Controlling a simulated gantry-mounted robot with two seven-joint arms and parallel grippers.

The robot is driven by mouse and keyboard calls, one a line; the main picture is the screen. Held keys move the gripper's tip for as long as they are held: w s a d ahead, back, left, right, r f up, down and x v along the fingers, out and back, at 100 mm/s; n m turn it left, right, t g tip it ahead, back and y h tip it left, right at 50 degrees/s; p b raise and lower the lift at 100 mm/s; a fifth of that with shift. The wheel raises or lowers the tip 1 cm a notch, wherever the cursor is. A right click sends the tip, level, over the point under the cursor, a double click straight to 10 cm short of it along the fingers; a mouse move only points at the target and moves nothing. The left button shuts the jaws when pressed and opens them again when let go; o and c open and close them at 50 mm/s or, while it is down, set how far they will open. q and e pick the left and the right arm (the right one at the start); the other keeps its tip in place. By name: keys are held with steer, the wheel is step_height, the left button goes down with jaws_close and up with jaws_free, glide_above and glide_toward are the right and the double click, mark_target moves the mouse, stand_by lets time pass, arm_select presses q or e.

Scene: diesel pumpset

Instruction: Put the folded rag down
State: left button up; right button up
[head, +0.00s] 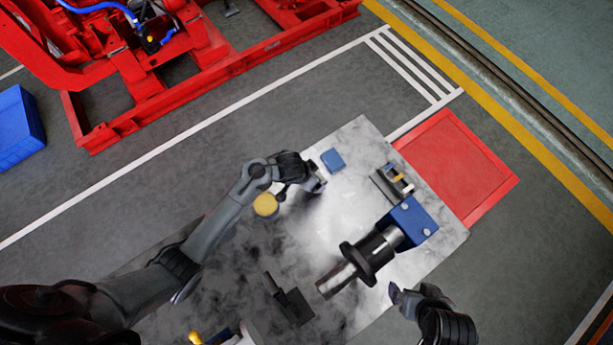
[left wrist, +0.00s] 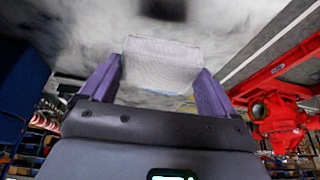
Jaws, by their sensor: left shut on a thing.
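The folded rag (left wrist: 160,62) is a pale, whitish folded pad. It sits between the two purple fingers of my left gripper (left wrist: 158,76) in the left wrist view, and the gripper is shut on it. In the head view my left gripper (head: 317,182) is over the far left part of the mottled grey-white table (head: 350,135), where the rag is mostly hidden by the gripper. I cannot tell whether the rag touches the table. My right gripper (head: 405,297) is at the table's right edge, empty as far as I see; its jaw opening is unclear.
A small blue block (head: 333,160) lies just beyond my left gripper. A yellow round thing (head: 265,205) is beside its arm. A blue fixture (head: 408,222) with a dark shaft part (head: 368,254), a small metal device (head: 392,184) and a dark tool (head: 290,303) are on the table.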

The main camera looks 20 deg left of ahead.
arm_select(q)
steer(key=shift+w+a+f, duration=0.3)
steer(key=shift+a+f, duration=0.05)
steer(key=shift+a, duration=0.15)
steer(key=shift+w+a+f, duration=0.3)
steer(key=shift+a+f, duration=0.05)
steer(key=shift+a, duration=0.15)
step_height(320, 180, down, 2)
steer(key=shift+f+b, duration=0.2)
steer(key=shift+b, duration=0.15)
steer(key=shift+f+p, duration=0.2)
steer(key=shift+p, duration=0.2)
steer(key=shift+f, duration=0.45)
steer(key=o, duration=0.7)
steer(key=shift+c, duration=0.2)
